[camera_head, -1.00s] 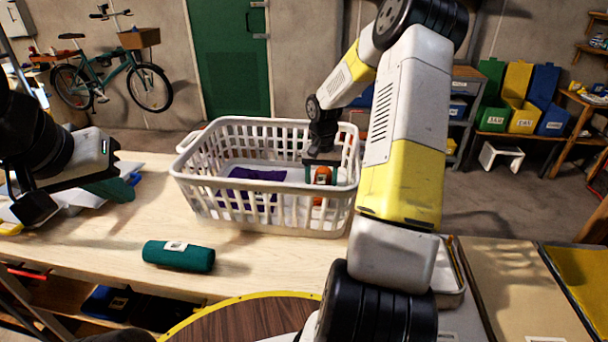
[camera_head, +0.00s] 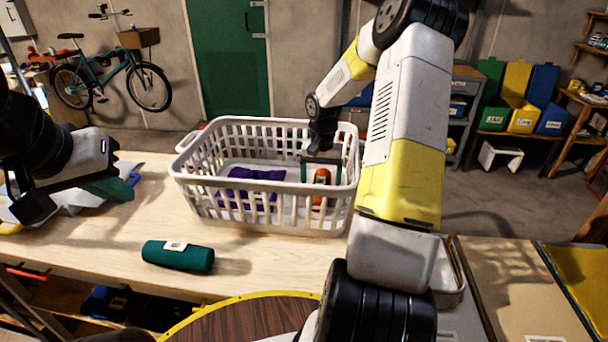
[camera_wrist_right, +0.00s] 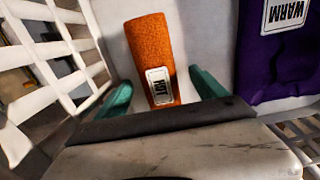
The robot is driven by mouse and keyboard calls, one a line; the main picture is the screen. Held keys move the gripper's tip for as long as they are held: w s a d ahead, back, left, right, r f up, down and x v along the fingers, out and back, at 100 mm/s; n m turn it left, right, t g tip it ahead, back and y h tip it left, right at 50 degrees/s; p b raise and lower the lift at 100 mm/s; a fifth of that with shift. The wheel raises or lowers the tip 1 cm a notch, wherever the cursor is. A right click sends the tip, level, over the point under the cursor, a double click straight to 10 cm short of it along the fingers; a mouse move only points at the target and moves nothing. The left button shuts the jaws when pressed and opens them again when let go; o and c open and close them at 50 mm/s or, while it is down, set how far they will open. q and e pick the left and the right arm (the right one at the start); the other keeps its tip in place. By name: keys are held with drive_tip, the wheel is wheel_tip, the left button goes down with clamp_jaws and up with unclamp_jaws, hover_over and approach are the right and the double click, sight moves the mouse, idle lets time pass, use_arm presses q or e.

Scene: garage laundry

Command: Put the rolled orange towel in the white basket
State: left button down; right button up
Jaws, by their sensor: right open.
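The rolled orange towel (camera_head: 320,186) lies inside the white basket (camera_head: 262,216), near its right end. In the right wrist view the towel (camera_wrist_right: 150,50) shows a white "HOT" label and rests on the basket's pale floor. My right gripper (camera_head: 321,171) is inside the basket above the towel. Its green fingers are spread either side of the towel's near end, with gaps between, so it is open (camera_wrist_right: 161,90). My left gripper (camera_head: 126,187) is at the left above the table; its jaw gap is not clear.
A purple folded cloth (camera_head: 250,187) marked "WARM" lies in the basket to the towel's left. A rolled green towel (camera_head: 179,256) lies on the wooden table in front. The basket's slatted walls surround my right gripper closely.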

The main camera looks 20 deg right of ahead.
sight(320, 181)
wheel_tip(320, 181, up, 11)
drive_tip(key=s+a+r+n+t, duration=0.3)
drive_tip(key=s+a+r, duration=0.5)
drive_tip(key=s+r, duration=0.35)
drive_tip(key=s+a+r+n+t+y, duration=0.2)
drive_tip(key=s+a, duration=0.4)
drive_tip(key=s, duration=0.7)
drive_tip(key=shift+a+r+n+t, duration=0.2)
drive_tip(key=shift+r+n+t, duration=0.2)
drive_tip(key=shift+t, duration=0.2)
